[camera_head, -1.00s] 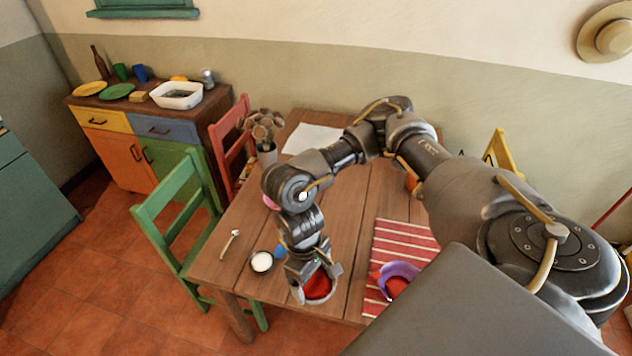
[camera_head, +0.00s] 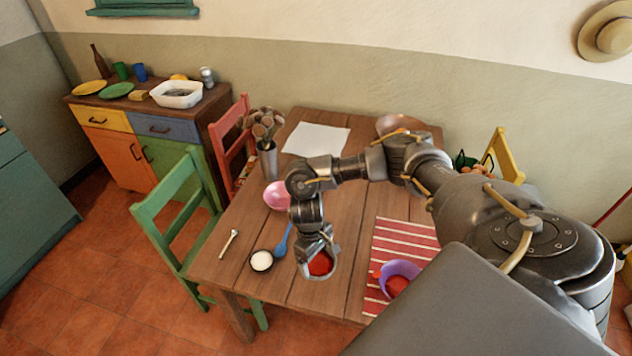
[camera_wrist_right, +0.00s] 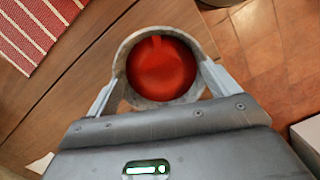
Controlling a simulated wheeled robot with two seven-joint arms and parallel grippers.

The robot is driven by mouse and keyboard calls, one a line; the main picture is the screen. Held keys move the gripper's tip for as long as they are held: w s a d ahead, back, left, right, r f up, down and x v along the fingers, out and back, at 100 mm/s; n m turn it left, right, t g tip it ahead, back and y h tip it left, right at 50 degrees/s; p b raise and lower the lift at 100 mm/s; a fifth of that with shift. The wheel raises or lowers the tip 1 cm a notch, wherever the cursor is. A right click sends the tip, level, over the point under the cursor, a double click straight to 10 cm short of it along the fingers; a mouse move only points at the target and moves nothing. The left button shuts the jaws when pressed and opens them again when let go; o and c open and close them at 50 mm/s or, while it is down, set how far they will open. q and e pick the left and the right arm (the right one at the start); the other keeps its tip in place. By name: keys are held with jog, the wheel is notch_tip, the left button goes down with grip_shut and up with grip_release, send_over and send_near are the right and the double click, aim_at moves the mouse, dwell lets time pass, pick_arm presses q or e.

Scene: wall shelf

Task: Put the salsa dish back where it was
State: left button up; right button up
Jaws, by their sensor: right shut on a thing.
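The salsa dish (camera_head: 320,265) is a small round dish with a pale grey rim and red salsa inside. It also shows in the right wrist view (camera_wrist_right: 162,70), between the two fingers. My right gripper (camera_head: 318,254) is shut on the dish and holds it over the front part of the wooden table (camera_head: 345,215). I cannot tell how high above the tabletop it is. My left gripper is not in view.
A small dark bowl of white stuff (camera_head: 261,261) and a blue spoon (camera_head: 283,241) are left of the dish. A striped red cloth (camera_head: 400,240) with a purple bowl (camera_head: 401,270) is to the right. A pink bowl (camera_head: 277,196) stands farther back.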

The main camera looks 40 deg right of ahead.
aim_at(315, 259)
jog(key=shift+w+d+f+b, duration=0.15)
jog(key=shift+w+d+f, duration=0.1)
jog(key=shift+w+f, duration=0.3)
jog(key=shift+w+d+f+b, duration=0.15)
jog(key=shift+w+d+f, duration=0.2)
jog(key=shift+f, duration=0.3)
jog(key=shift+w+d+f+b, duration=0.15)
jog(key=shift+f+b, duration=0.1)
jog(key=shift+f, duration=0.7)
jog(key=shift+w+a+f+b, duration=0.15)
jog(key=shift+f+b, duration=0.1)
jog(key=shift+f, duration=0.65)
jog(key=shift+d, duration=0.1)
jog(key=o, duration=1.2)
jog(key=shift+s+f, duration=0.1)
jog(key=shift+c, duration=0.2)
jog(key=r, duration=0.4)
jog(key=w+r+p, duration=0.1)
jog(key=r, duration=0.3)
jog(key=w+r+p, duration=0.1)
jog(key=r, duration=0.3)
jog(key=shift+a+r, duration=0.1)
jog(key=shift+a, duration=0.15)
